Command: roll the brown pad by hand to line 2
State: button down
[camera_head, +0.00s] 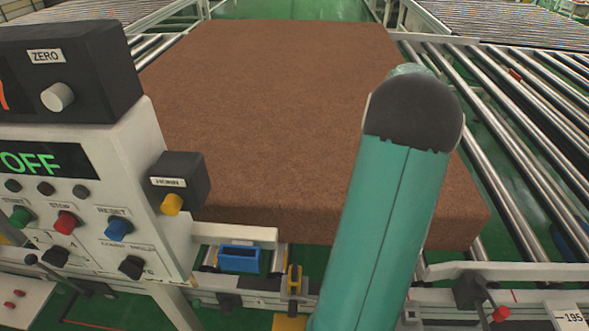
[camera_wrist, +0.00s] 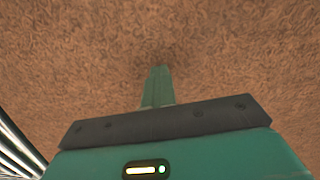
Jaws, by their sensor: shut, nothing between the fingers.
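The brown pad (camera_head: 270,100) is a large, thick, flat slab lying on the roller conveyor in the head view. My teal arm reaches up over its right part and hides some of it; the gripper itself is hidden behind the arm there. In the wrist view the pad's fibrous surface (camera_wrist: 70,60) fills most of the picture. My gripper (camera_wrist: 158,72) is shut and empty, with its fingertips close to the pad's surface. I cannot tell whether they touch it.
A control panel (camera_head: 150,225) with buttons and an OFF display stands at the left front, partly in front of the pad. Bare rollers (camera_head: 500,130) run along the right. A conveyor frame rail (camera_head: 520,272) with a small red-tipped lever (camera_head: 500,313) lies at the front right.

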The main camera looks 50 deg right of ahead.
jog(key=shift+s+d+f, duration=0.1)
jog(key=shift+s+d, duration=0.7)
jog(key=shift+s, duration=0.2)
jog(key=shift+s+d+f, duration=0.15)
jog(key=shift+s+d, duration=0.6)
jog(key=shift+s, duration=0.25)
jog(key=shift+s+d+f, duration=0.1)
jog(key=shift+s+d, duration=0.7)
jog(key=shift+s, duration=0.2)
jog(key=shift+w+a+r, duration=0.1)
jog(key=shift+w+a, duration=0.2)
jog(key=shift+w, duration=0.05)
jog(key=shift+s+d, duration=0.1)
jog(key=shift+d+r, duration=0.3)
jog(key=shift+r, duration=0.2)
jog(key=shift+a+r, duration=0.2)
jog(key=shift+r, duration=3)
